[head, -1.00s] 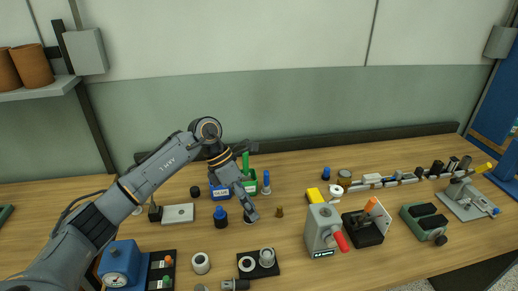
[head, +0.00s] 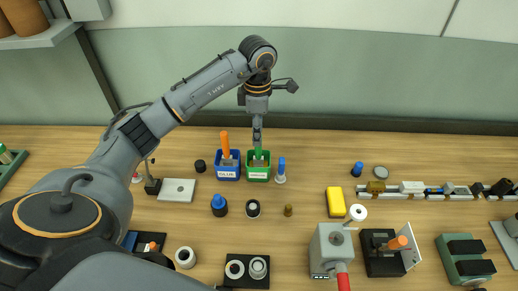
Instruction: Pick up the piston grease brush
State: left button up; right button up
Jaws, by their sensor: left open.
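A green-handled brush (head: 258,154) stands upright in a green container (head: 258,175) with a white label, too small to read surely. My left gripper (head: 257,143) points down right over the green handle, its fingers open at the handle's top. I cannot tell whether the fingers touch it. An orange-handled brush (head: 225,145) stands in a blue container (head: 228,172) close on the left. My right gripper is not in view.
A blue-topped bottle (head: 281,170) stands just right of the green container. A dark blue-capped jar (head: 219,205) and a black-and-white ring (head: 253,208) sit in front. A grey machine (head: 330,250) with a red handle stands front right. The wall rises behind the bench.

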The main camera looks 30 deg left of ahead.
aim_at(258, 148)
pick_arm(q)
jog(key=shift+f, duration=0.7)
jog(key=shift+w+f, duration=0.15)
jog(key=shift+f, duration=0.15)
jog(key=shift+f+p, duration=0.25)
jog(key=shift+p, duration=0.05)
notch_tip(258, 148, down, 4)
jog(key=p, duration=0.2)
jog(key=shift+p, duration=0.35)
jog(key=shift+a+f, duration=0.1)
jog(key=shift+f, duration=0.4)
grip_shut()
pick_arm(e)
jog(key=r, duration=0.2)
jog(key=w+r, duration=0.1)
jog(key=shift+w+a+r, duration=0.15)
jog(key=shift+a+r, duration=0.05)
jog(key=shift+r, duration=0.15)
